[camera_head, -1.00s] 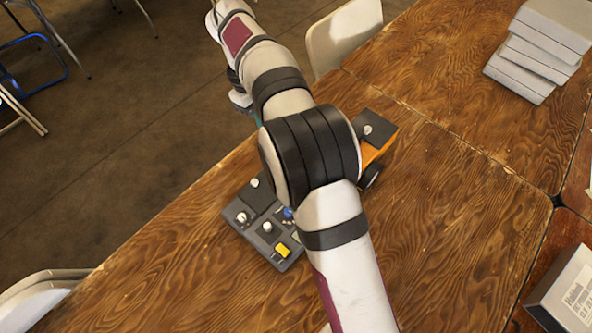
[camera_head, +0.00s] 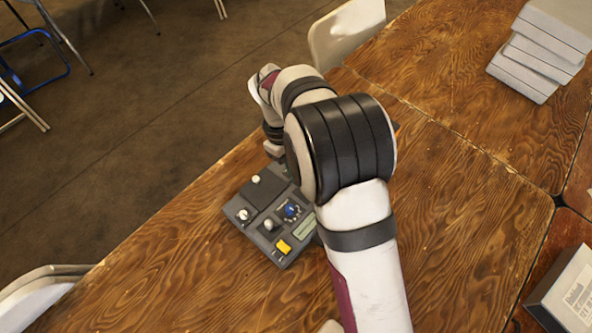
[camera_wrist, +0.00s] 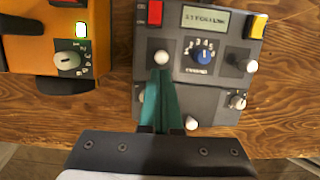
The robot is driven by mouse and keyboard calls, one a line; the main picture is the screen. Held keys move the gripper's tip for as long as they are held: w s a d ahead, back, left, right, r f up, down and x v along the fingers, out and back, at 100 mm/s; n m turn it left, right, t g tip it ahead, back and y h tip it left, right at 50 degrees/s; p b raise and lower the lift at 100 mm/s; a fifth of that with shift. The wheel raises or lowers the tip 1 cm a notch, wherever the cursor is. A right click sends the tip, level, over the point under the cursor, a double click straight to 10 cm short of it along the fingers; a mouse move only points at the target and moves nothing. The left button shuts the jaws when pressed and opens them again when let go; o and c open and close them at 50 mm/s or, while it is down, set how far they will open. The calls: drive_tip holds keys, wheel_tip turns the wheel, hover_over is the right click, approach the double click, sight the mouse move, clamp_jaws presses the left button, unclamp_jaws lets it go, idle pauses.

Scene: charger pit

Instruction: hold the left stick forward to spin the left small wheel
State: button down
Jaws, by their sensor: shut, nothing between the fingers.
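The grey control console (camera_head: 262,197) lies on the wooden table, partly behind my arm. In the wrist view, the left stick (camera_wrist: 161,57) has a white ball top, and the right stick (camera_wrist: 248,66) stands across the blue dial (camera_wrist: 203,54). My gripper (camera_wrist: 160,74) is shut and empty, its teal fingertips close below the left stick's ball in the picture. I cannot tell whether they touch. In the head view, my arm hides the fingers and the left stick. No small wheel can be made out now.
An orange box (camera_wrist: 20,47) with a lit green display and a white knob (camera_wrist: 66,60) stands left of the console in the wrist view. The console also carries a red switch (camera_wrist: 155,13) and a yellow switch (camera_wrist: 257,27). Grey boxes (camera_head: 540,45) sit far right.

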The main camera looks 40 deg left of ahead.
drive_tip(key=shift+d+r+y, duration=0.25)
drive_tip(key=shift+d+y, duration=0.55)
drive_tip(key=shift+y, duration=0.3)
drive_tip(key=shift+d, duration=0.5)
drive_tip(key=shift+a, duration=0.1)
idle(2.5)
drive_tip(key=shift+a+f, duration=0.3)
drive_tip(key=shift+a, duration=0.35)
